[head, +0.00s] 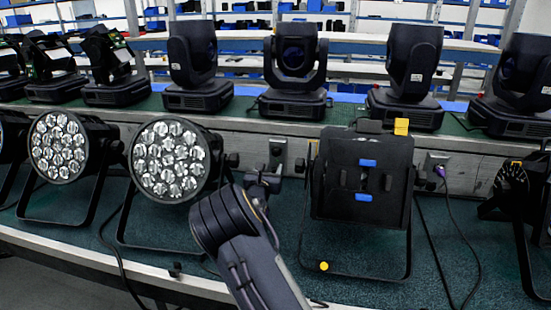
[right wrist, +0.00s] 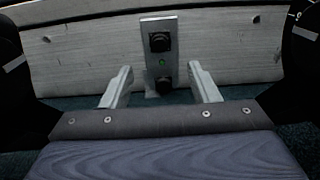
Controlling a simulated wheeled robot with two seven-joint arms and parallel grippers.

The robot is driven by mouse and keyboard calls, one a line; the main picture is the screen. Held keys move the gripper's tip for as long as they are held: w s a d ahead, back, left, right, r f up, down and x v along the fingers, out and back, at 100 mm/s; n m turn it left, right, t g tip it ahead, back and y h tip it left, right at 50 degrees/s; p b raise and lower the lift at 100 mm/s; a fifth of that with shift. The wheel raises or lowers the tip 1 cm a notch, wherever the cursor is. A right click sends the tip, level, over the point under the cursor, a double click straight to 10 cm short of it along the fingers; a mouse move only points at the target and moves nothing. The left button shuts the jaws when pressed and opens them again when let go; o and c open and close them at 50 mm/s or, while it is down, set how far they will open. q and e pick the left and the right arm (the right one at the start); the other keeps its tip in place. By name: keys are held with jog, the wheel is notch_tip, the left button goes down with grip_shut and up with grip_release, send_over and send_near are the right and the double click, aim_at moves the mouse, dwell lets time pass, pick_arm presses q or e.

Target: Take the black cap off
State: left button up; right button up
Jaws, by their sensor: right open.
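A small metal socket plate (right wrist: 159,22) is on the pale rail face in the right wrist view. I cannot tell for sure which black piece is the cap. The plate also shows in the head view (head: 278,145), partly behind my right gripper (head: 264,181). My left gripper is not in view.
A lit-face par can (head: 168,160) stands left of the plate, and a par can seen from its back (head: 362,175) stands right. A second socket plate (head: 437,163) has a purple plug. Moving-head lights (head: 296,65) line the shelf above.

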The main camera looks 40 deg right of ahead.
aim_at(275, 154)
dwell(0.3)
jog(key=shift+p+x, duration=0.85)
jog(key=shift+x, duration=3.65)
jog(key=shift+b, duration=0.55)
grip_shut()
jog(key=shift+s, duration=0.1)
